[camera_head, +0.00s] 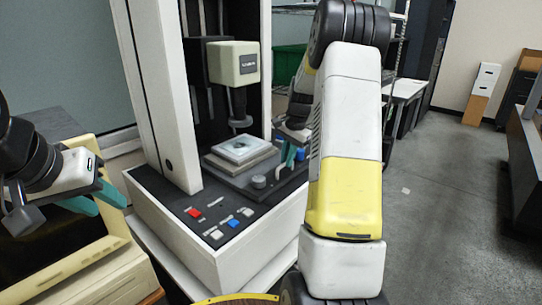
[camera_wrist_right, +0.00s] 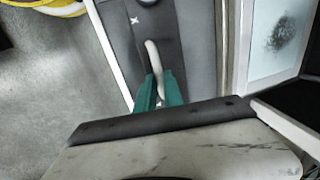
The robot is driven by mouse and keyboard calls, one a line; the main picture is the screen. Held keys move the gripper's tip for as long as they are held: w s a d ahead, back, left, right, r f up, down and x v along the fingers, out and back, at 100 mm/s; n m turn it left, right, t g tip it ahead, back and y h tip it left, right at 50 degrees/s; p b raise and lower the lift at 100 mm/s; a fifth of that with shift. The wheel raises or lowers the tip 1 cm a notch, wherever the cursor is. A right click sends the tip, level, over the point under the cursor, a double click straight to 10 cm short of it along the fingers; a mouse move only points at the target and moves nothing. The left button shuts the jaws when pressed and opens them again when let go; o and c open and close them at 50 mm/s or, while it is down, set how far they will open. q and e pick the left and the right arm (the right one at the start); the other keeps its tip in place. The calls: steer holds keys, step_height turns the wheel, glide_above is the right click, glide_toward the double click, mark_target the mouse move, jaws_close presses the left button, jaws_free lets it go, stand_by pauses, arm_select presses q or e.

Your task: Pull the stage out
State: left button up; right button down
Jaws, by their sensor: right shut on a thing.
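The stage (camera_head: 262,166) is a dark slab on the bed of the white gantry machine, with a pale stepped block (camera_head: 241,148) on top, below the probe head. My right gripper (camera_head: 291,156) is at the stage's right side, partly hidden by my forearm. In the right wrist view its teal fingers (camera_wrist_right: 160,92) are shut on a pale, curved handle (camera_wrist_right: 153,58) that stands over a dark surface. My left gripper (camera_head: 94,198) is at the left, its teal fingers apart and empty, away from the stage.
The machine's probe head (camera_head: 233,63) hangs above the block. A front panel with red, blue and white buttons (camera_head: 219,222) lies before the stage. A cream cabinet (camera_head: 82,262) stands under my left gripper. Grey floor (camera_head: 440,190) is open at the right.

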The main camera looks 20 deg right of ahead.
steer(key=s+d, duration=0.7)
steer(key=s, duration=0.5)
steer(key=shift+s+d, duration=0.2)
steer(key=c, duration=1.5)
jaws_free()
steer(key=r, duration=0.5)
steer(key=s+r, duration=0.1)
steer(key=r, duration=0.1)
steer(key=shift+s+d+r, duration=0.1)
steer(key=shift+d+r, duration=0.25)
steer(key=shift+a, duration=0.1)
